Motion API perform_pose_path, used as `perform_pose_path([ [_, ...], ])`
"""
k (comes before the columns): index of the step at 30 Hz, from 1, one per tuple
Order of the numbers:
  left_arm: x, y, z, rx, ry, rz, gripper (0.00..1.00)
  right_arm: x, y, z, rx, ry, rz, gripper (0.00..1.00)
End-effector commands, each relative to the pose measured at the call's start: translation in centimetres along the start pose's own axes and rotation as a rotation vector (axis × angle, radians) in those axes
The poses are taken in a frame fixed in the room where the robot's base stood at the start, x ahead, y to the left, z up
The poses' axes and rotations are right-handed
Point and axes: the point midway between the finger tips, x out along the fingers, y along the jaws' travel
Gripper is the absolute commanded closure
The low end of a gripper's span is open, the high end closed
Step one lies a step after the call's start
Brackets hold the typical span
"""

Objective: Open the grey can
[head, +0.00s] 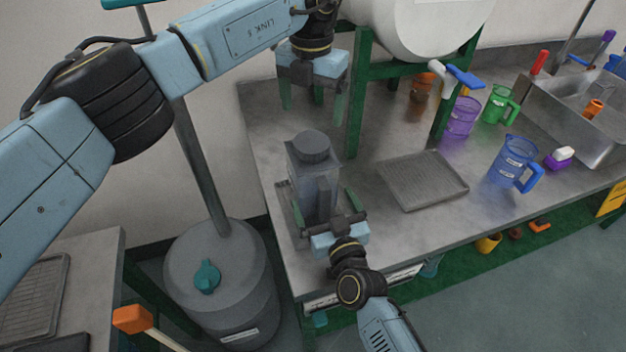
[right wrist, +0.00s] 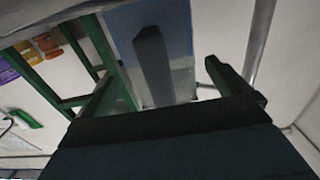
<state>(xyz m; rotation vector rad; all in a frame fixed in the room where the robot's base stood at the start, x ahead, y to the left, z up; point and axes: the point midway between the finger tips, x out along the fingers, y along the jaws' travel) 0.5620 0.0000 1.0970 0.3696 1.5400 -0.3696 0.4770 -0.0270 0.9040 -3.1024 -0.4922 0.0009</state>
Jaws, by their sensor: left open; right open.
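The grey can (head: 300,186) is a tall translucent box with a round grey lid (head: 311,146) on top and a darker upright handle on its front. It stands upright near the left end of the metal table. My right gripper (head: 324,204) is open at the can's front, one finger to each side of the handle. The right wrist view shows the dark handle (right wrist: 153,65) between the open fingers (right wrist: 158,80); I cannot tell whether they touch the can. My left gripper (head: 312,98) is open and empty, pointing down above and behind the lid.
A green frame (head: 356,110) holding a white tank (head: 415,22) stands behind the can. A grey tray (head: 422,180), a blue jug (head: 512,160), and purple and green cups lie to the right. A grey drum (head: 222,275) stands at the left. The tabletop between can and tray is clear.

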Motion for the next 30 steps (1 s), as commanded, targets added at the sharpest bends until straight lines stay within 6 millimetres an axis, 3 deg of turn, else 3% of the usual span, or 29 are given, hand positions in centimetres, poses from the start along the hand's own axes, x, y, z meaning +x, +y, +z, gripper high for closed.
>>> perform_pose_path([
  [3,0.0,0.0,0.0,0.0,0.0,0.0,0.14,2.2,0.0,-0.1,0.0,0.002,0.0,0.0],
  [9,0.0,0.0,0.0,0.0,0.0,0.0,0.14,4.2,0.0,0.0,0.0,0.0,0.0,0.0],
  [21,0.0,0.0,0.0,0.0,0.0,0.0,0.14,4.8,0.0,0.0,0.0,0.0,0.0,0.0],
  [30,0.0,0.0,0.0,0.0,0.0,0.0,0.14,4.8,0.0,0.0,0.0,0.0,0.0,0.39],
])
